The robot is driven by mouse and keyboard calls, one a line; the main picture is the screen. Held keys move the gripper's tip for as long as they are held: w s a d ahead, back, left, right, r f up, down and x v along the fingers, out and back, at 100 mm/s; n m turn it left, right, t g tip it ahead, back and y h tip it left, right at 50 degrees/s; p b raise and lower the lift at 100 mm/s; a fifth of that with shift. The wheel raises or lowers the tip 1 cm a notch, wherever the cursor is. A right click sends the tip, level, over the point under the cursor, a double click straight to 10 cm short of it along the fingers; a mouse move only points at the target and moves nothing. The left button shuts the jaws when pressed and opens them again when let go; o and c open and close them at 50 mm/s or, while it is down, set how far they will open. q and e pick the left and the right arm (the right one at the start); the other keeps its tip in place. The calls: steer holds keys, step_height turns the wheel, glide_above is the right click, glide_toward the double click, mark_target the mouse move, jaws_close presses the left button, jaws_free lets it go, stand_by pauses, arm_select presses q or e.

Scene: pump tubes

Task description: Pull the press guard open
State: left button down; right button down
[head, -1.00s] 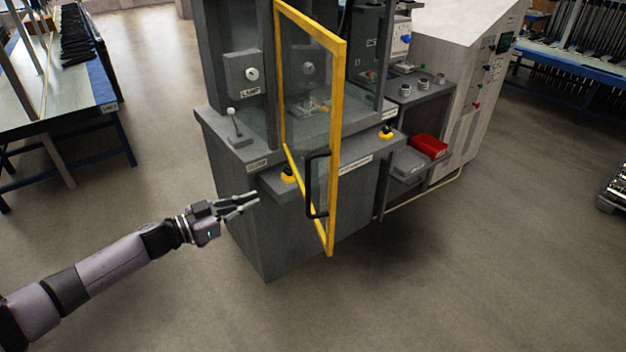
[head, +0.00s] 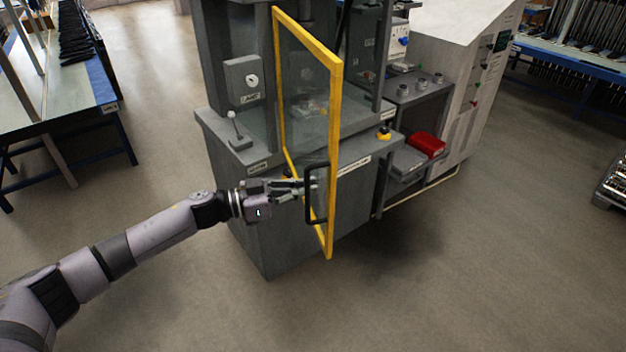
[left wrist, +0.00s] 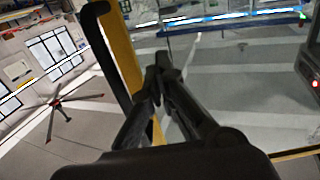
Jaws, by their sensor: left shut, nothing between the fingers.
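The press guard (head: 336,150) is a clear panel in a yellow frame. It stands swung out from the grey press (head: 262,215), its free edge towards me. A black bar handle (head: 309,200) is on the guard's free side. My left gripper (head: 312,186) is shut and empty, its fingertips close to the handle in the head view; I cannot tell whether they touch. In the left wrist view, the shut fingers (left wrist: 160,72) lie just right of the black handle (left wrist: 98,45) and over the yellow frame (left wrist: 124,60). My right gripper is not in view.
A lever (head: 235,130) stands on the press's left ledge. A red bin (head: 427,145) and grey tray (head: 408,160) sit on a side shelf at right. A workbench (head: 60,90) is at far left. The floor in front is clear.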

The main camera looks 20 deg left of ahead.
arm_select(q)
steer(key=shift+w+d+r, duration=0.1)
steer(key=shift+w+d, duration=0.2)
steer(key=shift+d, duration=0.15)
steer(key=shift+w+d, duration=0.2)
steer(key=shift+d, duration=0.1)
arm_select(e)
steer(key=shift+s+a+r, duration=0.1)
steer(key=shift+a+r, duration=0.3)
